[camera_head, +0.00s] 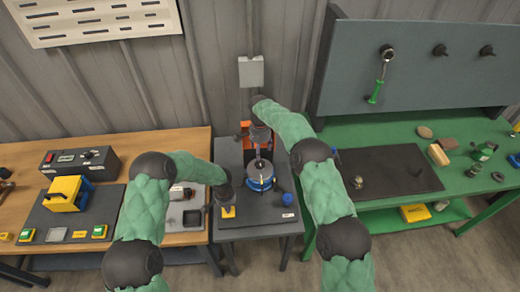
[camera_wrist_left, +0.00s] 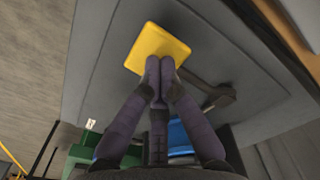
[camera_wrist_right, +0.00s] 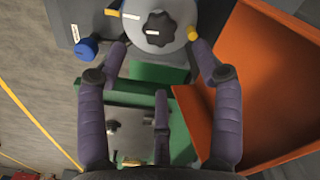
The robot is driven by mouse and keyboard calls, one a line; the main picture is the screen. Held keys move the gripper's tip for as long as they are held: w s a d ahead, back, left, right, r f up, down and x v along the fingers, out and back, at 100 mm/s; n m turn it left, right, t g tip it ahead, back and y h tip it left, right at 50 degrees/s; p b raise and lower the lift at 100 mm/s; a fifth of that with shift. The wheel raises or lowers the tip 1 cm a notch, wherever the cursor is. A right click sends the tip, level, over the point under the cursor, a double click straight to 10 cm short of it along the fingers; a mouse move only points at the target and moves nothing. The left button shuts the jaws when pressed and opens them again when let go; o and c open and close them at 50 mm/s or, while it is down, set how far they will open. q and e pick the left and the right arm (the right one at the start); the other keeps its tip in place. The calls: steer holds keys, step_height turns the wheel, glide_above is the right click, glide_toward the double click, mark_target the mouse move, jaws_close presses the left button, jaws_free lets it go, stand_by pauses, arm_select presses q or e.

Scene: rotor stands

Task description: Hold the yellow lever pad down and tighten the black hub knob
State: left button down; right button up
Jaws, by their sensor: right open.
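The yellow lever pad (camera_wrist_left: 150,45) lies at the end of a dark lever on the grey stand plate; it also shows in the head view (camera_head: 229,212). My left gripper (camera_wrist_left: 160,85) has its fingertips together at the pad's edge. Whether they press on it I cannot tell. The black hub knob (camera_wrist_right: 160,29) is a lobed knob at the centre of a grey rotor disc (camera_wrist_right: 138,11). My right gripper (camera_wrist_right: 156,44) is open, with its fingertips on either side of the knob and apart from it.
A blue knob (camera_wrist_right: 86,48) stands beside the rotor, and an orange bin (camera_wrist_right: 262,85) is behind it. A wooden bench (camera_head: 175,142) is on the left. A green bench (camera_head: 440,190) with a tool panel is on the right.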

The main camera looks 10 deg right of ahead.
arm_select(q)
step_height(320, 180, up, 8)
steer(key=p, duration=0.3)
steer(key=shift+f, duration=0.25)
arm_select(e)
step_height(320, 180, up, 4)
steer(key=shift+f, duration=0.2)
arm_select(q)
steer(key=shift+s, duration=0.1)
